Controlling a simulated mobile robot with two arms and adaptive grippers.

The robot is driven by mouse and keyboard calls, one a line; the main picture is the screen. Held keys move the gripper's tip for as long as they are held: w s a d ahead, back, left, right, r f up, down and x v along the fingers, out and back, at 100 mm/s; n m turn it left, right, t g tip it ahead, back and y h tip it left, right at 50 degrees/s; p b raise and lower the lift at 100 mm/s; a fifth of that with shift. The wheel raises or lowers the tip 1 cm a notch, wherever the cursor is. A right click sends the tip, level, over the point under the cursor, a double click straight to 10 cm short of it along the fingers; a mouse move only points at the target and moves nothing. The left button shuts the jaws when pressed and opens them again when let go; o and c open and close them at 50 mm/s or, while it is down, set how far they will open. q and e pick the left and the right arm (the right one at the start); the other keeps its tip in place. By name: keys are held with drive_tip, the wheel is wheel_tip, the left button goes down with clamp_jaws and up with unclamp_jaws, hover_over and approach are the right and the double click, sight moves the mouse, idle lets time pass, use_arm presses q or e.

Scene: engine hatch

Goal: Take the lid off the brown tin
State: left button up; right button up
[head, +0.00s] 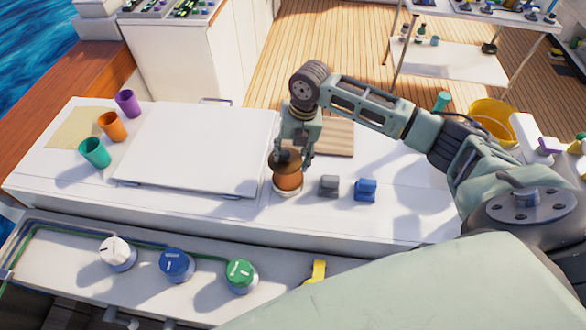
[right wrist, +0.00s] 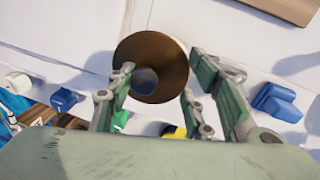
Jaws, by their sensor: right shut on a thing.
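The brown tin (head: 288,183) stands on the white counter, to the right of the large white hatch panel. Its darker brown lid (head: 286,164) with a dark round knob is at the top of it, and the lid also shows from above in the right wrist view (right wrist: 165,62). I cannot tell whether the lid is seated or slightly raised. My right gripper (right wrist: 162,60) is over the tin from above, shut on the lid, with a green finger on either side of the knob. My left gripper is not in view.
A grey block (head: 329,186) and a blue block (head: 366,190) sit just right of the tin. A wooden board (head: 337,138) lies behind. Purple, orange and teal cups (head: 95,153) stand at the left. White, blue and green knobs (head: 240,272) line the front ledge.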

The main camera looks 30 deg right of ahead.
drive_tip(key=w+d+r+b, duration=0.25)
drive_tip(key=w+r, duration=0.35)
drive_tip(key=w, duration=0.4)
drive_tip(key=s+a+r+m, duration=0.3)
drive_tip(key=a+r+m, duration=0.15)
drive_tip(key=m, duration=0.25)
drive_tip(key=s+a+m+h, duration=0.1)
drive_tip(key=s+a+m, duration=0.1)
drive_tip(key=s+m, duration=0.9)
drive_tip(key=s+a+m+h, duration=0.2)
drive_tip(key=s+a+m, duration=0.1)
drive_tip(key=s+m, duration=0.8)
drive_tip(key=shift+a+r+m+g+b, duration=0.3)
drive_tip(key=shift+r+m+g, duration=0.1)
drive_tip(key=shift+m, duration=0.3)
